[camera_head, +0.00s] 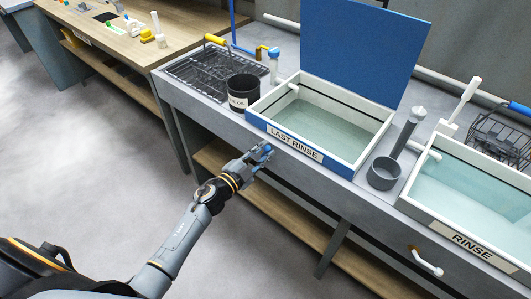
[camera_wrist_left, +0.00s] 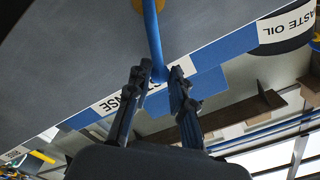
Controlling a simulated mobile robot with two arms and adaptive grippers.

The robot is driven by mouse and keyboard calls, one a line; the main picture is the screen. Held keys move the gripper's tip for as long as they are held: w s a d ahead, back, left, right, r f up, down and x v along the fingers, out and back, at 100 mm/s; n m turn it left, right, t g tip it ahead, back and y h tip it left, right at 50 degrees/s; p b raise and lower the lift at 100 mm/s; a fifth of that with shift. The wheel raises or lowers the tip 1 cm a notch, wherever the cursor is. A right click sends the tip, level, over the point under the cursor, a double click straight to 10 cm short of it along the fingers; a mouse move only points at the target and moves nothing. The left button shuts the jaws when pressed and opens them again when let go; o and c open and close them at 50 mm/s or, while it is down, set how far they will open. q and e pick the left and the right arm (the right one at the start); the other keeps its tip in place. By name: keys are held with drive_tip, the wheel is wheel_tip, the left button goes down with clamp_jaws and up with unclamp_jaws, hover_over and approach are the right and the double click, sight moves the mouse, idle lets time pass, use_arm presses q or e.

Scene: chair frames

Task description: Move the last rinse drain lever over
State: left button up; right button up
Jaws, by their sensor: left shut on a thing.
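The LAST RINSE tank (camera_head: 290,141) is a white-walled basin of pale water with a blue front and a raised blue lid (camera_head: 362,50). Its blue drain lever (camera_wrist_left: 152,35) runs from a brass-coloured fitting (camera_wrist_left: 147,5) in the left wrist view. My left gripper (camera_head: 263,153) is in front of the counter, just below the tank's label. In the left wrist view my left gripper (camera_wrist_left: 162,75) is shut on the lever's end, one finger on each side. In the head view the gripper hides most of the lever. My right gripper is out of view.
The RINSE tank (camera_head: 472,239) has its own white lever (camera_head: 427,263) on the counter front at right. A black waste oil pot (camera_head: 243,88) and a wire basket (camera_head: 205,67) stand left. A wooden shelf (camera_head: 280,209) lies below. The floor at left is clear.

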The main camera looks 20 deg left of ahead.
use_arm(q)
drive_tip(key=shift+a, duration=0.15)
drive_tip(key=shift+o, duration=0.2)
drive_tip(key=shift+w+a+r, duration=0.15)
drive_tip(key=shift+w+a, duration=0.05)
drive_tip(key=shift+a, duration=0.3)
drive_tip(key=shift+w+a+r, duration=0.15)
drive_tip(key=shift+w+a, duration=0.05)
drive_tip(key=shift+a, duration=0.3)
drive_tip(key=o, duration=0.9)
drive_tip(key=shift+f, duration=0.1)
drive_tip(key=shift+o, duration=0.2)
drive_tip(key=shift+s, duration=0.1)
